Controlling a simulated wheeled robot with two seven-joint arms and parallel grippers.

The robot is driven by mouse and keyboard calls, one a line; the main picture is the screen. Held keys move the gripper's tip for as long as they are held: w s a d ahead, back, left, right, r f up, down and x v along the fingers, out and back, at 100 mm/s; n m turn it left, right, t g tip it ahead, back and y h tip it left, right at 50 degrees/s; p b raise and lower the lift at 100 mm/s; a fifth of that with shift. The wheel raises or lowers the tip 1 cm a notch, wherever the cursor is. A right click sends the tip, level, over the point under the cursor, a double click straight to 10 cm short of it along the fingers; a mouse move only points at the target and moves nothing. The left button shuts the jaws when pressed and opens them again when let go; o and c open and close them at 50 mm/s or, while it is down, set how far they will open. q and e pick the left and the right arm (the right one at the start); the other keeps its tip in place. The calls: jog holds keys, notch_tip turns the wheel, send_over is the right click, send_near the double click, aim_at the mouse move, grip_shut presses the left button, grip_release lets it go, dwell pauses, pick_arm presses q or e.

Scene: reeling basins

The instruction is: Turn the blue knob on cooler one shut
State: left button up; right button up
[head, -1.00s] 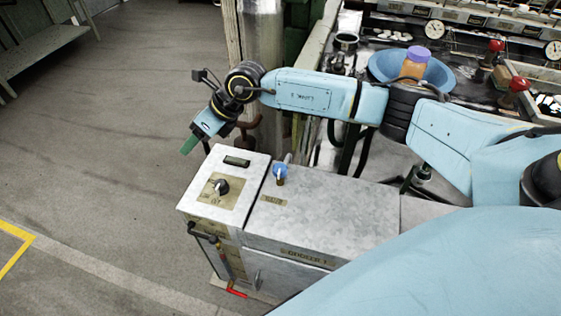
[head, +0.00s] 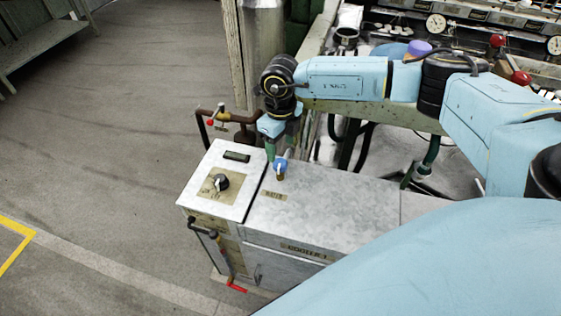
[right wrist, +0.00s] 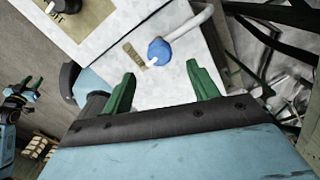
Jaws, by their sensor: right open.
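Cooler one (head: 335,200) is a grey metal cabinet with a "COOLER 1" label on its front. Its blue knob (head: 281,164) stands on the top near the left end, beside a small tan label. In the right wrist view the blue knob (right wrist: 159,51) sits at the end of a pale bent pipe, just beyond the fingertips. My right gripper (head: 272,154) points down close behind and left of the knob. In the right wrist view its green fingers (right wrist: 161,77) are apart with nothing between them. My left gripper is not in the head view.
A box with a black dial (head: 220,182) adjoins the cooler on the left. A red-handled valve (head: 217,118) on brown pipe stands behind it. A red lever (head: 236,288) is low in front. A blue basin (head: 390,50) is behind my arm.

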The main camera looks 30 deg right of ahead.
aim_at(280, 162)
notch_tip(280, 162, down, 5)
jog(key=shift+r+b, duration=0.1)
jog(key=shift+b, duration=0.4)
jog(key=shift+f, duration=0.8)
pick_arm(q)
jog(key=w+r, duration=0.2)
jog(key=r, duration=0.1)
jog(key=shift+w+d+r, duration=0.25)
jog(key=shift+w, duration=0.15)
pick_arm(e)
jog(key=c, duration=1)
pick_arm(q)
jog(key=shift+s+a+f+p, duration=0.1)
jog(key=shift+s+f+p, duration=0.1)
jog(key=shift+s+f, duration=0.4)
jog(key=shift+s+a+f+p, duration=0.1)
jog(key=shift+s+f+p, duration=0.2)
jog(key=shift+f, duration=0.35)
pick_arm(e)
jog(key=shift+m, duration=0.7)
jog(key=o, duration=1)
